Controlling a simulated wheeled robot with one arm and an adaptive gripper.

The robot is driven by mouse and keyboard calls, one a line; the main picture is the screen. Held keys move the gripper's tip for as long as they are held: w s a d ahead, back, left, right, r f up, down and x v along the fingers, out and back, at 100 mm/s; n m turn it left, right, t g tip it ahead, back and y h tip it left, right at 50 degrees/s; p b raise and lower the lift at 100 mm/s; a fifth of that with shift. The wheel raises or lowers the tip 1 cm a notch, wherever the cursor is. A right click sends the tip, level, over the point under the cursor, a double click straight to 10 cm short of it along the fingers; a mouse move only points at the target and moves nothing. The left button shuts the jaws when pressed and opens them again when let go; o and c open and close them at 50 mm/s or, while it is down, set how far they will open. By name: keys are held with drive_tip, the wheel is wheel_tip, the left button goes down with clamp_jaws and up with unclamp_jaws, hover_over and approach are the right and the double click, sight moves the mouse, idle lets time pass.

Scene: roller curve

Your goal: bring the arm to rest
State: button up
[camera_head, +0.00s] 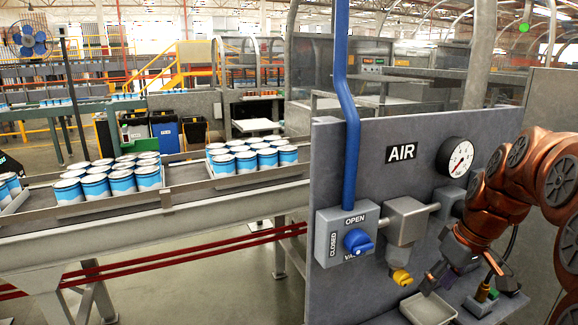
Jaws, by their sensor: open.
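My copper-coloured arm (518,185) comes in from the right edge and bends down in front of the grey AIR panel (336,140). My gripper (440,275) is open at the panel's lower right, pointing down and to the left. I see nothing held in it. It is just right of a yellow knob (401,277) and above a small pale tray (428,308). I cannot tell whether it touches anything.
The panel carries a blue valve knob (358,241), a blue pipe (346,130) and a round gauge (455,157). Small fittings (484,293) stand close below my arm. A conveyor (190,202) with blue-and-white cans runs to the left.

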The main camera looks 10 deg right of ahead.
drive_tip(key=s+a+f+g, duration=0.1)
drive_tip(key=s+a+f, duration=0.1)
drive_tip(key=s+a, duration=0.55)
drive_tip(key=s+a+f+m+g+h, duration=0.1)
drive_tip(key=s+a+f, duration=0.2)
drive_tip(key=s+a, duration=0.2)
drive_tip(key=s+a+f+m+g+h, duration=0.1)
drive_tip(key=s+a+f, duration=0.2)
drive_tip(key=s, duration=0.8)
drive_tip(key=shift+s+a+f+m+g, duration=0.25)
drive_tip(key=shift+s+a+m+g, duration=0.15)
drive_tip(key=shift+a, duration=0.85)
